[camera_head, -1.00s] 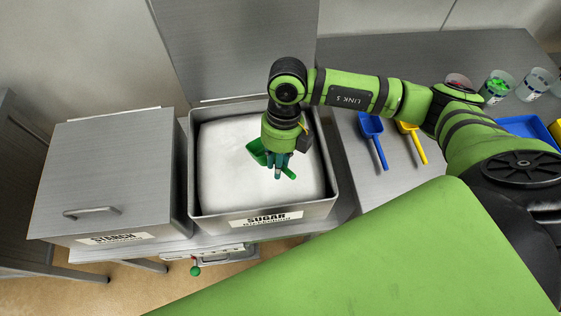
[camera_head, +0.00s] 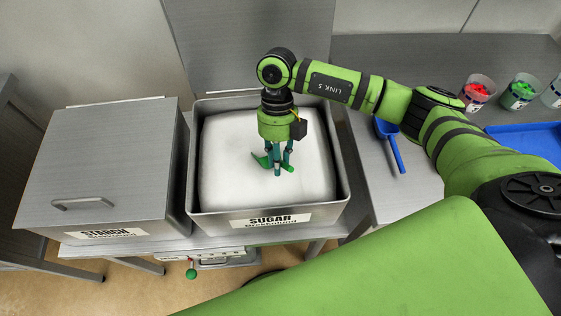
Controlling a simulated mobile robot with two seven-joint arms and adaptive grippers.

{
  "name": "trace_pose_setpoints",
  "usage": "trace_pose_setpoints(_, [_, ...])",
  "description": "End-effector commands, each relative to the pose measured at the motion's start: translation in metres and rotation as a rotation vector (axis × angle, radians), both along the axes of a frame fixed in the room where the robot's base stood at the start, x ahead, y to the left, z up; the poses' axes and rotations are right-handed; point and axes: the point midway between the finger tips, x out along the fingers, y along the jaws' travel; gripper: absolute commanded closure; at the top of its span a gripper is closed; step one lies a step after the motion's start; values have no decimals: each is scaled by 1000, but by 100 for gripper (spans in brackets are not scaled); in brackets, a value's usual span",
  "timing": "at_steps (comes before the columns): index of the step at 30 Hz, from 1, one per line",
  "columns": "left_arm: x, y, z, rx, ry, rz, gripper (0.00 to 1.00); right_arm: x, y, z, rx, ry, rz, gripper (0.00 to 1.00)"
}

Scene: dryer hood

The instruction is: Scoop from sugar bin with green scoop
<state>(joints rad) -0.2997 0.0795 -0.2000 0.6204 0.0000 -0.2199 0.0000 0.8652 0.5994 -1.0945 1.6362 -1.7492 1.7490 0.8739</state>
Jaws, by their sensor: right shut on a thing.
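The sugar bin (camera_head: 207,225) is an open steel box with a SUGAR label on its front, its lid raised behind it. White sugar (camera_head: 230,180) fills it nearly level. My right gripper (camera_head: 277,170) points down over the middle of the bin and is shut on the green scoop (camera_head: 261,160). The scoop's bowl shows to the left of the fingers and its handle end to the right. The fingers hide its middle. I cannot tell whether the scoop touches the sugar or holds any. My left gripper is not in view.
A closed STARCH bin (camera_head: 105,160) stands to the left. On the steel table at right lie a blue scoop (camera_head: 395,150) and a blue tray (camera_head: 530,140). Cups with red (camera_head: 477,92) and green (camera_head: 520,93) contents stand at the far right.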

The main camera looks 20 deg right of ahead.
Motion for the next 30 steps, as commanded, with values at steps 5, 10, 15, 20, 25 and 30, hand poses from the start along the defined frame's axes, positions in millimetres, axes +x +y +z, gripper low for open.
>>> trace_pose_setpoints(5, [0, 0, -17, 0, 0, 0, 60, 7, 2, -13, 0, -1, 1, 100])
trace_pose_setpoints(10, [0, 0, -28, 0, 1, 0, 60, 13, 3, -22, 0, -1, 0, 100])
trace_pose_setpoints(15, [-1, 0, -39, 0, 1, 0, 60, 17, 2, -33, 19, -121, 3, 100])
trace_pose_setpoints(20, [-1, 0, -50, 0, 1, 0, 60, 21, 3, -41, 34, -212, 1, 100])
trace_pose_setpoints(25, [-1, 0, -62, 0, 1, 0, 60, 23, 3, -48, 47, -294, 1, 100])
trace_pose_setpoints(30, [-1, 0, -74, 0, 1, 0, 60, 22, 4, -54, 62, -378, 1, 100])
